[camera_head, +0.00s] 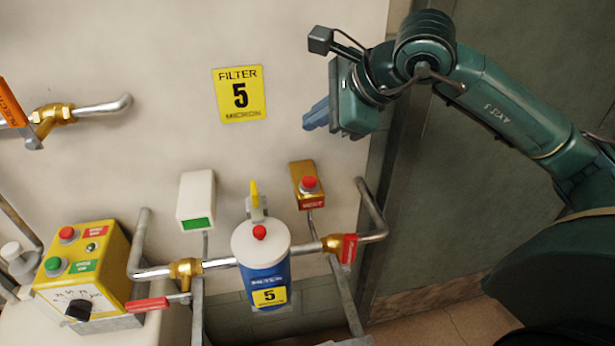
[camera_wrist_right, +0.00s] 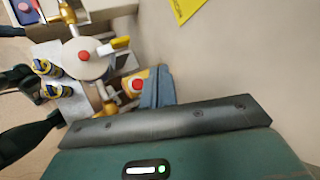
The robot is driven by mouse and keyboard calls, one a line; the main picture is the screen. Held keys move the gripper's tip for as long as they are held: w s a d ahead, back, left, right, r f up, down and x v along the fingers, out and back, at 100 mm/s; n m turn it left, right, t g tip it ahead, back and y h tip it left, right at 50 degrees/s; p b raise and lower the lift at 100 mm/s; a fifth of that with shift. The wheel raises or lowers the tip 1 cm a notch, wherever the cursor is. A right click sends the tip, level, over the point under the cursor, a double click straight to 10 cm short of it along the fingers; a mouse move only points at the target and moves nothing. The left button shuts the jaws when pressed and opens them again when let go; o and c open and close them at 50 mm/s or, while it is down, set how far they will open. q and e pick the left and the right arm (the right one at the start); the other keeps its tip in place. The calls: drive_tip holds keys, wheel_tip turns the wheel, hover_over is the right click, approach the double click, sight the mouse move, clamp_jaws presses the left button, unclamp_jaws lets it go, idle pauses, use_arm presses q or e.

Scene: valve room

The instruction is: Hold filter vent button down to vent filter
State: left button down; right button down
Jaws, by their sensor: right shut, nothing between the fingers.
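The vent button (camera_head: 309,183) is a red push button on a small orange-yellow box (camera_head: 303,200) with a red label, mounted right of the filter. In the right wrist view the same red button (camera_wrist_right: 136,84) shows just left of my fingers. The filter (camera_head: 262,268) is a blue canister with a white lid, a red knob on top and a yellow "5" label. My right gripper (camera_head: 315,116) is shut and empty, its blue fingers above the vent box and apart from it. The fingers also show in the right wrist view (camera_wrist_right: 157,92). My left gripper is not in view.
A white box with a green display (camera_head: 196,198) stands left of the filter. Pipes with red-handled valves (camera_head: 348,248) run on both sides. A yellow control box (camera_head: 85,268) is at lower left. A yellow "Filter 5 micron" sign (camera_head: 239,94) hangs on the wall.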

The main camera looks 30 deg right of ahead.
sight(315, 182)
drive_tip(key=shift+f, duration=0.1)
